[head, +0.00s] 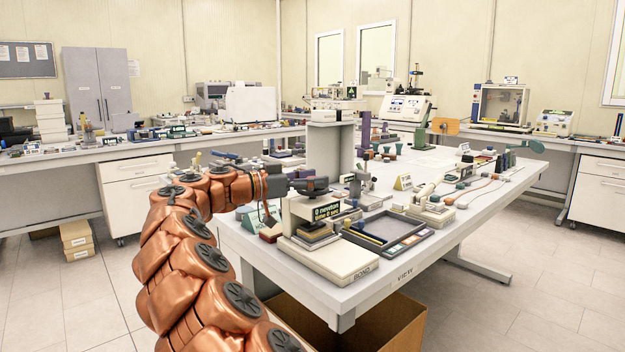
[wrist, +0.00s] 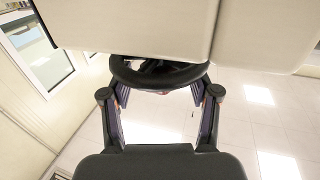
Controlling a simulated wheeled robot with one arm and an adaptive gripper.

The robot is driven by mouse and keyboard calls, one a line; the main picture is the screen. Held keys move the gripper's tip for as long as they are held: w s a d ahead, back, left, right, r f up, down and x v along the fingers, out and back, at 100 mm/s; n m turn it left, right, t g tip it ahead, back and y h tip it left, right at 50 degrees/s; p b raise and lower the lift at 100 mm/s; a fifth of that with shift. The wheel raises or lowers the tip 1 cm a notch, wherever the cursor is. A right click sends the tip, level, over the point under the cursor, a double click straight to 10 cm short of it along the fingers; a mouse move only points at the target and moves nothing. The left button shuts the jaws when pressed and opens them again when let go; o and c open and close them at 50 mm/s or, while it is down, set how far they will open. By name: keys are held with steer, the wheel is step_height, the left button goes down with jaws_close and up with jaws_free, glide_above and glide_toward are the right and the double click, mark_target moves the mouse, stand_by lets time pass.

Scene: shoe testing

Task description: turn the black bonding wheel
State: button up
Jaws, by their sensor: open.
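The black bonding wheel (head: 312,184) sits at the top of a pale bonding press (head: 296,213) whose base is marked BOND, at the near corner of the table. In the wrist view the wheel (wrist: 158,76) is a dark curved rim below the pale press body (wrist: 130,22), partly hidden by it. My gripper (head: 280,186) reaches it from the left in the head view. In the wrist view my gripper (wrist: 160,98) is open, with a finger near each side of the wheel. I cannot tell whether the fingers touch the rim.
A dark tray (head: 388,235) lies right of the press, with several small tools and parts beyond it on the table (head: 400,285). An open cardboard box (head: 385,325) stands below the table. Benches with equipment line the walls. The floor at right is clear.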

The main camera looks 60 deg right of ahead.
jaws_close()
stand_by(0.5)
